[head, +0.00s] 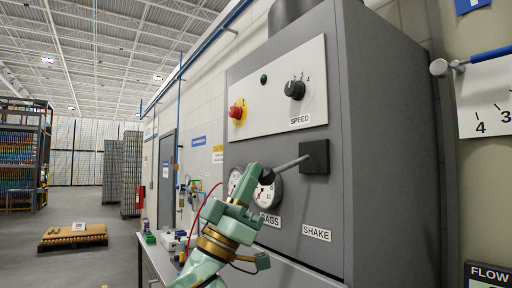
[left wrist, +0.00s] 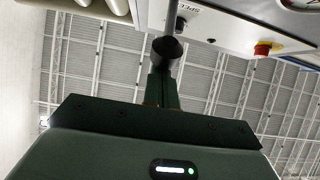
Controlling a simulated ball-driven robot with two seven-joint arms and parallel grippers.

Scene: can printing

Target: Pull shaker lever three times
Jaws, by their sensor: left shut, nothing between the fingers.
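The shaker lever is a grey rod (head: 292,164) coming out of a black square mount (head: 314,157) above the SHAKE label. It points left and slightly down and ends in a black ball knob (head: 267,176). My left gripper (head: 250,173) is pale green and shut, with nothing held, its tips right beside the knob. In the left wrist view the knob (left wrist: 167,47) sits just beyond the tips of the shut fingers (left wrist: 158,78). I cannot tell whether they touch it. My right gripper is in neither view.
The grey cabinet carries a red emergency button (head: 236,112), a black SPEED knob (head: 295,89) and dial gauges (head: 268,195) partly behind my gripper. A blue-handled lever (head: 480,57) is on the tan machine at right. A bench with small items stands at lower left; open floor lies beyond.

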